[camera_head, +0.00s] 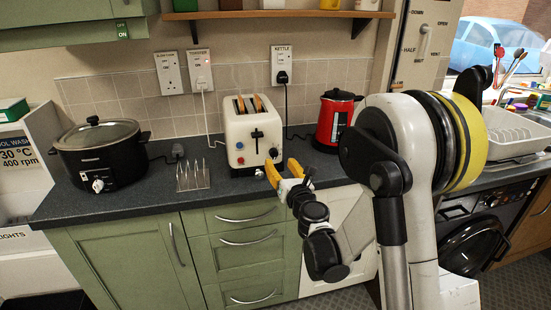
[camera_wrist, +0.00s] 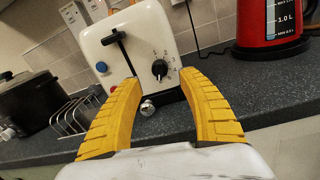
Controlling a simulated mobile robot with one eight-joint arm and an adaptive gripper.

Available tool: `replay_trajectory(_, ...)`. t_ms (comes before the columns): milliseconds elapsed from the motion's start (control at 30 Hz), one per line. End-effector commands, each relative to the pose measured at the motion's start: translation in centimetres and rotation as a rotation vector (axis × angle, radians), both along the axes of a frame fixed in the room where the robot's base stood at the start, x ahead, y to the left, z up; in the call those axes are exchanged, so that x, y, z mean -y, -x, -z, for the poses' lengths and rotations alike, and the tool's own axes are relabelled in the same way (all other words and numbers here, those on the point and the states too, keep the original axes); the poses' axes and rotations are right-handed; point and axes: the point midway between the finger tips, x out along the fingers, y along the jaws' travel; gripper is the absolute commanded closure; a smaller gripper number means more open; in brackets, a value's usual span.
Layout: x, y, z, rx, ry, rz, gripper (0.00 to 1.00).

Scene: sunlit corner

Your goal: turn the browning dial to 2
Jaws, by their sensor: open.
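The cream toaster (camera_head: 241,131) stands on the dark counter, with bread slices in its top slots. Its black browning dial (camera_wrist: 159,68) is on the front face in the wrist view, with small figures around it; I cannot tell surely which one the pointer marks. The dial (camera_head: 273,153) also shows in the head view, low on the front's right side. My gripper (camera_wrist: 159,78) has yellow fingers, spread open and empty, with the dial framed between the tips. In the head view my gripper (camera_head: 281,169) is just in front of the toaster; contact with the dial is not visible.
A black lever (camera_wrist: 117,37) and blue button (camera_wrist: 101,67) are left of the dial; a silver knob (camera_wrist: 148,107) is below it. A red kettle (camera_head: 334,120) stands right, a wire toast rack (camera_head: 193,177) and slow cooker (camera_head: 101,157) left.

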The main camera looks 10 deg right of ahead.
Motion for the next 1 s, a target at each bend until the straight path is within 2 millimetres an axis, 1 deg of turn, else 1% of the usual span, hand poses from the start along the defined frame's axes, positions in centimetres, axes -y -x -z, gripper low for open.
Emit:
replay_trajectory(33,-0.1,-1.1,0.3,0.0,0.001,0.0,0.52)
replay_trajectory(100,-0.1,-2.4,0.3,0.0,0.001,0.0,0.52)
replay_trajectory(200,-0.2,-4.0,0.2,0.0,0.002,0.0,0.52)
replay_trajectory(300,-0.3,-5.0,0.1,0.0,0.002,-0.001,0.52)
replay_trajectory(433,-0.4,-5.6,0.0,0.0,0.003,-0.001,0.52)
replay_trajectory(667,-0.4,-5.7,0.0,0.0,0.003,-0.001,0.52)
replay_trajectory(700,-0.4,-5.7,0.0,0.0,0.003,-0.001,0.56)
replay_trajectory(767,-0.4,-5.7,0.0,0.0,0.003,-0.001,0.75)
replay_trajectory(800,-0.4,-5.7,0.0,0.0,0.003,-0.001,0.87)
replay_trajectory(833,-0.4,-5.7,0.0,0.0,0.003,-0.001,0.96)
replay_trajectory(867,-0.4,-5.7,0.0,0.0,0.003,-0.001,1.0)
replay_trajectory(1000,-0.4,-5.7,0.0,0.0,0.004,-0.001,1.0)
